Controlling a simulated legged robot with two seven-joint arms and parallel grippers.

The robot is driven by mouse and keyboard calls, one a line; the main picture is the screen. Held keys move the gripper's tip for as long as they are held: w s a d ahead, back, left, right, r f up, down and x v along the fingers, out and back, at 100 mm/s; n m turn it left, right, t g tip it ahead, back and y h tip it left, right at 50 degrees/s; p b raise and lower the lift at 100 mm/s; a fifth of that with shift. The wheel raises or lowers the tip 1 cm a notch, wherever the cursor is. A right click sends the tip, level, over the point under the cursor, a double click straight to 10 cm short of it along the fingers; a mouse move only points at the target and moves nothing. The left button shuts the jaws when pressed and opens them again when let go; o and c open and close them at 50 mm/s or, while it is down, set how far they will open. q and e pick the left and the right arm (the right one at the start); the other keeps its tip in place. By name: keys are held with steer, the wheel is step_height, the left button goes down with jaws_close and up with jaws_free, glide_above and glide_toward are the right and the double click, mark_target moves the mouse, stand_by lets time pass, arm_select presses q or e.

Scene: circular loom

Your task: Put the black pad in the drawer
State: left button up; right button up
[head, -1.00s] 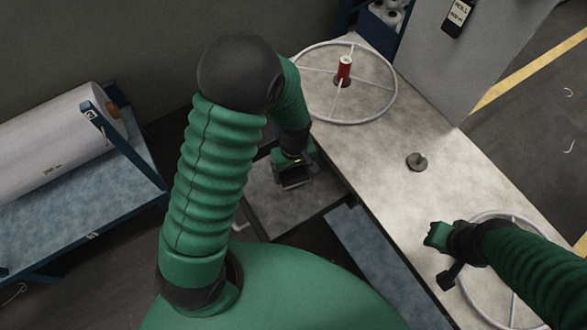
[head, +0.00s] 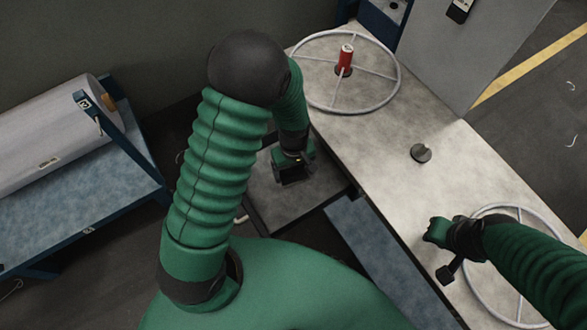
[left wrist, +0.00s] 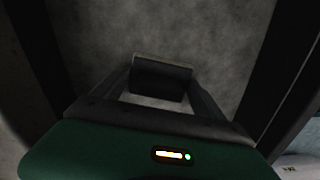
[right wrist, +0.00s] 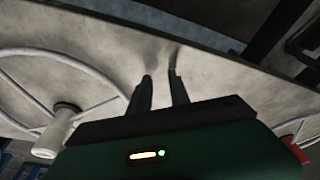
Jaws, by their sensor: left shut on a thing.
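The black pad (left wrist: 160,78) is a small dark block held between the fingers of my left gripper (head: 291,180). In the head view only a dark patch of it shows under the gripper. The drawer (head: 315,199) is pulled out from the table's left side, with a grey bottom and dark rims. My left gripper is over the drawer, pointing down. In the left wrist view the drawer's grey bottom (left wrist: 190,28) lies beyond the pad; I cannot tell whether the pad touches it. My right gripper (right wrist: 161,75) is empty, its fingers apart, above the table's near part.
The speckled table (head: 395,120) bears a far white ring (head: 398,85) with a red spool (head: 346,62), a small grey cone piece (head: 421,153) and a near ring (head: 497,207) under my right arm. A blue rack (head: 70,205) with a large roll (head: 45,135) stands at left.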

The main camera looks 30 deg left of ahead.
mark_target(294, 168)
arm_select(q)
steer(key=o, duration=1.3)
steer(key=shift+c, duration=0.2)
arm_select(e)
steer(key=p+v, duration=0.2)
steer(key=w+p+v, duration=0.1)
steer(key=p+v, duration=0.2)
arm_select(q)
step_height(294, 168, up, 17)
arm_select(e)
steer(key=shift+r, duration=0.1)
arm_select(q)
steer(key=shift+w+f, duration=0.1)
